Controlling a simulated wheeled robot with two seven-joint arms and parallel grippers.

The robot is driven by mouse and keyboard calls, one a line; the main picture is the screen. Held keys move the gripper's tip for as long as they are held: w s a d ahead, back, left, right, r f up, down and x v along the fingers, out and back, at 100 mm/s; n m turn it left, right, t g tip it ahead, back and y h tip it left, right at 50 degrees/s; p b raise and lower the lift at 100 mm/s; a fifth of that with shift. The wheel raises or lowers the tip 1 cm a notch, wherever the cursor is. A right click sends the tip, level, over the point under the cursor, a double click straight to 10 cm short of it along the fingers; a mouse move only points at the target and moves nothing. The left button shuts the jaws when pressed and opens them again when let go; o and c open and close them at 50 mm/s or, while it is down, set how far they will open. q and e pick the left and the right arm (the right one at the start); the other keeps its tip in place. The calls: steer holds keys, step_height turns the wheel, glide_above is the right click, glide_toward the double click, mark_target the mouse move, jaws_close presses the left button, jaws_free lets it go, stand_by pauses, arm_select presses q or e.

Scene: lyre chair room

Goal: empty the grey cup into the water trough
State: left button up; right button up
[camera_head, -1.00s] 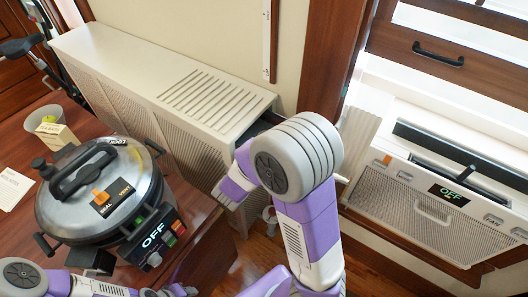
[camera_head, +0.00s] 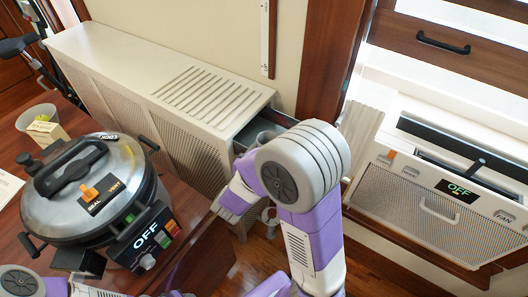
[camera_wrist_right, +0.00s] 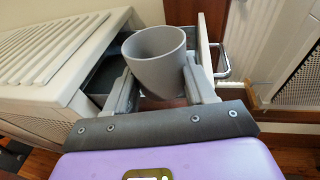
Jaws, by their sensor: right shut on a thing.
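The grey cup (camera_wrist_right: 155,62) is between the fingers of my right gripper (camera_wrist_right: 163,88) in the right wrist view, its open rim facing up. The gripper is shut on it. The cup is over or in front of the grey-lined water trough (camera_wrist_right: 103,78), which opens like a drawer at the end of the white slatted cabinet; the exact gap is unclear. In the head view my right wrist hides most of the cup, and part of the trough (camera_head: 279,117) shows. My left gripper (camera_head: 172,293) is cut off at the bottom edge, so its fingers cannot be judged.
The white cabinet (camera_head: 150,70) stands along the wall. A window unit (camera_head: 430,190) reading OFF is at right. A metal handle (camera_wrist_right: 220,62) is on the trough's front.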

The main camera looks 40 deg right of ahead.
steer(key=s+a+r+b, duration=0.2)
steer(key=s+r+b, duration=0.1)
steer(key=s+r, duration=0.1)
steer(key=shift+s, duration=0.25)
steer(key=shift+a, duration=0.1)
stand_by(0.7)
